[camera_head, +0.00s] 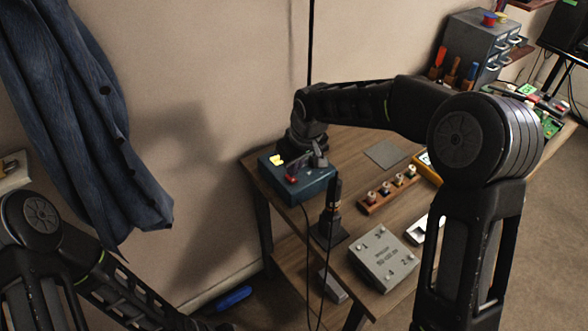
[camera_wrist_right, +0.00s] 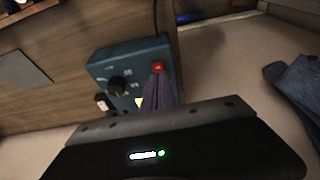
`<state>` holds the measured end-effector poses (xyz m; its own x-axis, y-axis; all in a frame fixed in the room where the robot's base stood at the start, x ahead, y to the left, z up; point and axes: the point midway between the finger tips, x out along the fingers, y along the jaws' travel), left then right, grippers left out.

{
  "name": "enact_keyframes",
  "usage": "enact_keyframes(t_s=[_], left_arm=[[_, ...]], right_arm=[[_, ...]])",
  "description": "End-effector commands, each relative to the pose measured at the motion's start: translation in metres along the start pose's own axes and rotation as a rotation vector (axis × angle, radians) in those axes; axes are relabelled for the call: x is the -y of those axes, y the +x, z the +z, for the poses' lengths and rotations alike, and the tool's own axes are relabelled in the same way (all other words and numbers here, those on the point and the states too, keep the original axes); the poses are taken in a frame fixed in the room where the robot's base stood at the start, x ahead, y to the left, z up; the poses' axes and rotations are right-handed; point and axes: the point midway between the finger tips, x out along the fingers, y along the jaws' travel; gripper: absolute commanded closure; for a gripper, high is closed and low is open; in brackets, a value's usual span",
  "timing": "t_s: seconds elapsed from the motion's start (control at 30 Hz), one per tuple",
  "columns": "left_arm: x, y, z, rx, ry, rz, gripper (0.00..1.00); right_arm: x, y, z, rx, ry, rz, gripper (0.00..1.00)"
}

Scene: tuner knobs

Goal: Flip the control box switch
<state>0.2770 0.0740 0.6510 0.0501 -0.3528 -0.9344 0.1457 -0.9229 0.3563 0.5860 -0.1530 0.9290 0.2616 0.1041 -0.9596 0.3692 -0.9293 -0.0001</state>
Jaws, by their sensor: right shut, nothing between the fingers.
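The control box (camera_head: 318,191) is a teal box at the left end of the wooden table. It also shows in the right wrist view (camera_wrist_right: 103,67). A small red part (camera_wrist_right: 158,68) is on its top; in the head view it is near the front left (camera_head: 291,180). My right gripper (camera_head: 297,171) is over the box, shut and empty. In the right wrist view its fingers (camera_wrist_right: 157,78) end right at the red part; I cannot tell whether they touch. A dark knob (camera_wrist_right: 117,85) is beside them. A yellow patch (camera_head: 277,160) is at the box's back left. My left gripper is out of view.
A black upright tool (camera_head: 333,208) stands just in front of the box. A grey numbered box (camera_head: 384,263), a wooden rack of knobs (camera_head: 389,191) and a grey mat (camera_head: 386,154) lie to the right. A blue jacket (camera_head: 85,110) hangs at left.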

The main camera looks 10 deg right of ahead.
Motion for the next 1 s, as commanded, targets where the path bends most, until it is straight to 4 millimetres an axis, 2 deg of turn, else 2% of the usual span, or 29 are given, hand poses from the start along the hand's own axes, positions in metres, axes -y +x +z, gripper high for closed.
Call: enact_keyframes(t_s=[0.23, 0.53, 0.7, 1.0], left_arm=[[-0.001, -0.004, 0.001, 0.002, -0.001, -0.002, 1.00], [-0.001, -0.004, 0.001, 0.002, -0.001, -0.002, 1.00], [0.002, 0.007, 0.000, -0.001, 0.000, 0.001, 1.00], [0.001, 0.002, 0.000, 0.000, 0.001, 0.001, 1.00]], right_arm=[[0.000, 0.018, 0.005, 0.000, 0.000, 0.000, 1.00], [0.000, 0.019, 0.006, 0.000, 0.000, 0.000, 1.00], [0.000, 0.026, 0.009, -0.001, 0.000, 0.000, 1.00], [0.000, 0.023, 0.007, 0.000, 0.000, 0.000, 1.00]])
